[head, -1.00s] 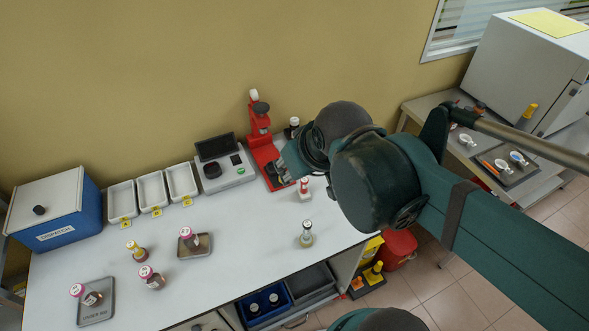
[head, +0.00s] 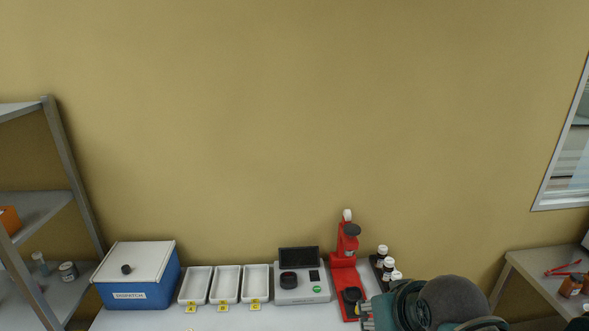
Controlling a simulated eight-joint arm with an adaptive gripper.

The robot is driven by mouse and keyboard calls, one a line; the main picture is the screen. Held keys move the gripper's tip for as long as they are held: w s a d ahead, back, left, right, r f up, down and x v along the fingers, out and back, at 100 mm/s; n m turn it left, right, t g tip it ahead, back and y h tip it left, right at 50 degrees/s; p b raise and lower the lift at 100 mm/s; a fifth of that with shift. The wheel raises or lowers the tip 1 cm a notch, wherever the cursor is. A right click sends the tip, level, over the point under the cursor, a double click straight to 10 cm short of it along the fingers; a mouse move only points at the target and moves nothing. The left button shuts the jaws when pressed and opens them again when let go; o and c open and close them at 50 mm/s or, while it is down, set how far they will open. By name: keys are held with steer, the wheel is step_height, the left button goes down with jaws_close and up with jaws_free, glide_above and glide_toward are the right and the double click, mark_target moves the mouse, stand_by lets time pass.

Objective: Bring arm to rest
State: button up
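My arm shows only in part at the bottom right of the head view, as dark green and grey rounded links. My gripper (head: 368,314) is at the lower edge, just right of the red press (head: 348,254) in the picture. Only a bit of its grey fingers shows, and the rest is cut off or hidden behind my arm. I cannot tell whether it is open or shut, or whether it holds anything.
On the bench's back stand a blue dispatch box (head: 136,276), three white trays (head: 194,284) with yellow tags, a grey analyser (head: 301,284) and several white-capped bottles (head: 382,254). Shelving (head: 50,205) stands left; a side table (head: 545,262) stands right. Bare wall fills the upper view.

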step_height(320, 180, down, 8)
steer(key=b, duration=0.7)
stand_by(0.8)
